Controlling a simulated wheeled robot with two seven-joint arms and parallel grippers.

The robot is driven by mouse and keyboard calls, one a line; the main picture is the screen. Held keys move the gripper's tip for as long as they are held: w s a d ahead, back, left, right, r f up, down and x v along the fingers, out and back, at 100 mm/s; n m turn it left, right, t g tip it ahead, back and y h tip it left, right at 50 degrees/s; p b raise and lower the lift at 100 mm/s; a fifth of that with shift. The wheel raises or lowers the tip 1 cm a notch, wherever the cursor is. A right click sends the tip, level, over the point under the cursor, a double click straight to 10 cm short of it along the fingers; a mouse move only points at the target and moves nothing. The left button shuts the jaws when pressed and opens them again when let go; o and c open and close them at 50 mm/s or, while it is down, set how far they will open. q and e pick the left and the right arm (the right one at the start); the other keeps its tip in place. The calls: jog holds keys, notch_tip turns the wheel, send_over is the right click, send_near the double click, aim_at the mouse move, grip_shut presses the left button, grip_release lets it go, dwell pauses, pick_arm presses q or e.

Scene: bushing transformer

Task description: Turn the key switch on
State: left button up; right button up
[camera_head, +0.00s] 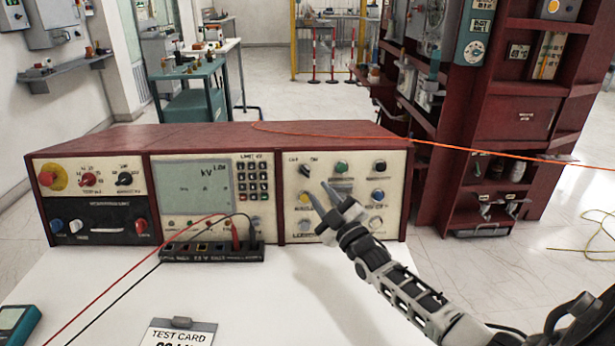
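The test set (220,137) is a wide red cabinet with cream front panels on the white table. The key switch (304,170) is the small dark round switch at the top left of its right panel, with small labels above it that seem to read OFF and ON. Its exact turn position is too small to tell. My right gripper (315,187) reaches in from the lower right. Its two fingertips are apart, with nothing seen between them, just below the key switch in the picture. Whether they touch the panel cannot be told. My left gripper is out of view.
Red and black leads run from a terminal strip (212,253) across the table. A test card (180,333) lies at the front. A red shelf (510,120) stands at right.

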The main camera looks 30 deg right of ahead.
aim_at(307, 177)
jog(key=x, duration=0.7)
grip_shut()
